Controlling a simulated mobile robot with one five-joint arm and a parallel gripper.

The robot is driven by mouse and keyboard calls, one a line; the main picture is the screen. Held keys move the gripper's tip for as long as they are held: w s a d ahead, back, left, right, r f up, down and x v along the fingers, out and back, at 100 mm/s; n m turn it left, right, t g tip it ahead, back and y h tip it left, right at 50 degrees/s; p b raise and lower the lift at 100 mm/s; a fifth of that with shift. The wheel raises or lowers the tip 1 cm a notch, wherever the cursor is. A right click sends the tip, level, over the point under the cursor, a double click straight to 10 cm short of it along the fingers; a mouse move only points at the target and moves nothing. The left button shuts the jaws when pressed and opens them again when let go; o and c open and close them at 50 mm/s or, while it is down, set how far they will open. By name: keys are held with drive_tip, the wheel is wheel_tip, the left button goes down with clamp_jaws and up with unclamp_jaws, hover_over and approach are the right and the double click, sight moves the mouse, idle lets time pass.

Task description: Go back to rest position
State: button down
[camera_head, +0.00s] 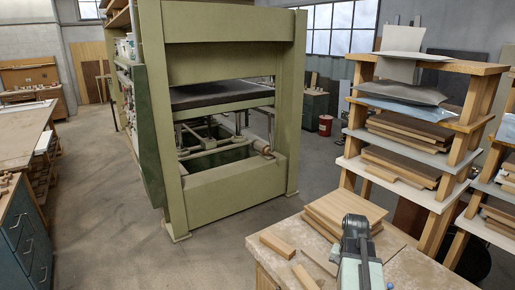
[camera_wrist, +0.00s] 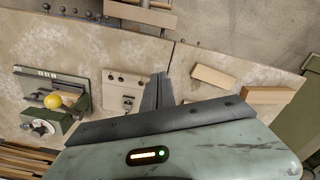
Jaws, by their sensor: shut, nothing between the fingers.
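My gripper (camera_wrist: 160,84) shows in the wrist view with its dark fingers together and nothing between them. It is above a worn workbench top (camera_wrist: 90,45), seen from overhead. My arm rises at the lower right of the head view, in front of the same kind of bench (camera_head: 400,262); the fingertips cannot be made out there. Two light wood blocks, one (camera_wrist: 213,77) and another (camera_wrist: 268,95), lie to the right of the fingers in the wrist view, apart from them.
Stacked boards (camera_head: 346,207) lie beside my arm. A tall green press (camera_head: 225,195) stands ahead, a shelf rack (camera_head: 447,135) at right. Open floor (camera_head: 105,205) lies left.

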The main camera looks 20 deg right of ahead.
drive_tip(key=w+a+f+n+b, duration=0.1)
drive_tip(key=a+f+n+b, duration=0.1)
drive_tip(key=a, duration=0.8)
drive_tip(key=w+a+f+n+b, duration=0.2)
drive_tip(key=a+f+n, duration=0.1)
drive_tip(key=a, duration=0.7)
drive_tip(key=w+a+f+n+b, duration=0.1)
drive_tip(key=a+n, duration=0.3)
drive_tip(key=a, duration=0.6)
drive_tip(key=shift+w+a+f+b, duration=0.25)
drive_tip(key=shift+f+b, duration=0.15)
drive_tip(key=shift+f, duration=0.25)
